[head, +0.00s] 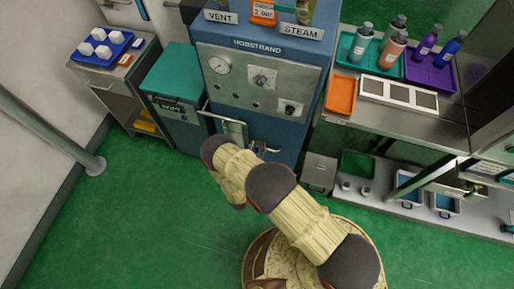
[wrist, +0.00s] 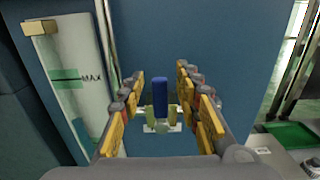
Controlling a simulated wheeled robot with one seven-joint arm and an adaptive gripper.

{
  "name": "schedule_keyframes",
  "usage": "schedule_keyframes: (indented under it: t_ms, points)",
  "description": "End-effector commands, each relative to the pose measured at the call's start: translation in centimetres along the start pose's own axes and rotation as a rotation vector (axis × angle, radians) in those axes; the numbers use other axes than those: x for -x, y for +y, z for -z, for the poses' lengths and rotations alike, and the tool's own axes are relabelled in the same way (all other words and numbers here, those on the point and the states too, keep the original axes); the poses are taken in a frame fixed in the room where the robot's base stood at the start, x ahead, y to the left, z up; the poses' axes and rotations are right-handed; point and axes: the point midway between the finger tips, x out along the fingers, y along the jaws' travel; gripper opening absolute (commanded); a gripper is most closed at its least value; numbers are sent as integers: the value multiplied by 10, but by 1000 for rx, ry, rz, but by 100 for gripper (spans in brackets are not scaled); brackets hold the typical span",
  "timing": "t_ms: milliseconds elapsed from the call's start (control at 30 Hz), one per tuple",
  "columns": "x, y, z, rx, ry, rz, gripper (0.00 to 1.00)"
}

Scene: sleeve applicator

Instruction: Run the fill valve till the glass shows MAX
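The sight glass (wrist: 72,100) stands at the left in the wrist view, a tall pale panel with a green band beside the word MAX. In the head view the glass (head: 236,130) is on the lower front of the blue machine. The valve's blue handle (wrist: 160,94) stands upright above a silver fitting. My gripper (wrist: 161,112) is around the handle, with one finger on each side. Olive pieces flank it closely; whether the fingers press on it is unclear. In the head view my arm hides the gripper.
The blue machine (head: 265,50) has a gauge and knobs above. A teal bin (head: 183,80) stands at its left. At right, a bench holds an orange tray (head: 341,95) and several bottles. Green floor (head: 130,215) is open at front left.

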Motion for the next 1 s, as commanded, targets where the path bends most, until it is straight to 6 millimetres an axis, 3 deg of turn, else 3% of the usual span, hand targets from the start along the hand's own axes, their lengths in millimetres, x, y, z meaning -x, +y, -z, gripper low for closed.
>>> schedule_keyframes:
  t_ms: [333,900,1000]
  points:
    - [-4,0,0,-1,0,-1,33]
    - [-4,0,0,-1,0,0,1]
    - [-4,0,0,-1,0,0,0]
